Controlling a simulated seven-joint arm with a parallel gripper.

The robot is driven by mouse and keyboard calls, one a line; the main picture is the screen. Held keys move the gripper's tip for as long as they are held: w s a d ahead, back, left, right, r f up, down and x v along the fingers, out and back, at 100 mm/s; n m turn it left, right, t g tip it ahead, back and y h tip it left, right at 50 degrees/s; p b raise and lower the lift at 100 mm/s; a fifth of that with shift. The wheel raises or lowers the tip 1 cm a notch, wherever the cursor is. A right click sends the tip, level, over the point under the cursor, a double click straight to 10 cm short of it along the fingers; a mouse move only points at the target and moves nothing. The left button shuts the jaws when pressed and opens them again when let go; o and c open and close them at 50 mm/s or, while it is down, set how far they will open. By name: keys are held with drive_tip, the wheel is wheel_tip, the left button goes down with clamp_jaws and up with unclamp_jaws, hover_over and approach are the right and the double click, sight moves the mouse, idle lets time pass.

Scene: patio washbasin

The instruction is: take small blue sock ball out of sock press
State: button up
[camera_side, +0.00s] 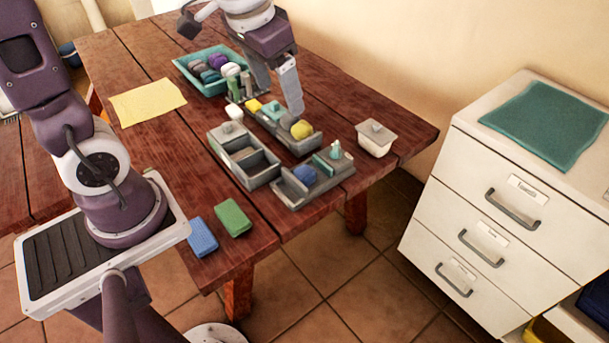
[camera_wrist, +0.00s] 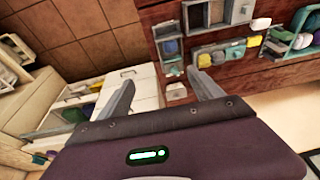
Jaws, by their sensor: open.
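The small blue sock ball (camera_side: 305,175) sits in the left part of a grey holder, which seems to be the sock press (camera_side: 290,196), at the table's front right. A teal plate and a teal knob (camera_side: 336,150) are on the press, to the right of the ball. The wrist view shows the blue ball (camera_wrist: 170,47) beyond my fingertips. My gripper (camera_side: 281,103) is open and empty, above the table behind the press and apart from the ball. Both fingers show in the wrist view (camera_wrist: 161,80).
A grey tray with a yellow ball (camera_side: 302,130) lies under my gripper. A teal crate (camera_side: 203,88) of balls is at the back. Sponges (camera_side: 233,217) lie at the front edge.

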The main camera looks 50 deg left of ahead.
drive_tip(key=w+a+f+g, duration=0.1)
drive_tip(key=w+a+f, duration=0.1)
drive_tip(key=w+f, duration=0.35)
drive_tip(key=g, duration=0.2)
approach(304, 170)
wheel_tip(304, 170, down, 9)
drive_tip(key=shift+w+a+f, duration=0.1)
drive_tip(key=shift+w+f, duration=0.05)
drive_tip(key=shift+f, duration=0.05)
drive_tip(key=shift+c, duration=0.4)
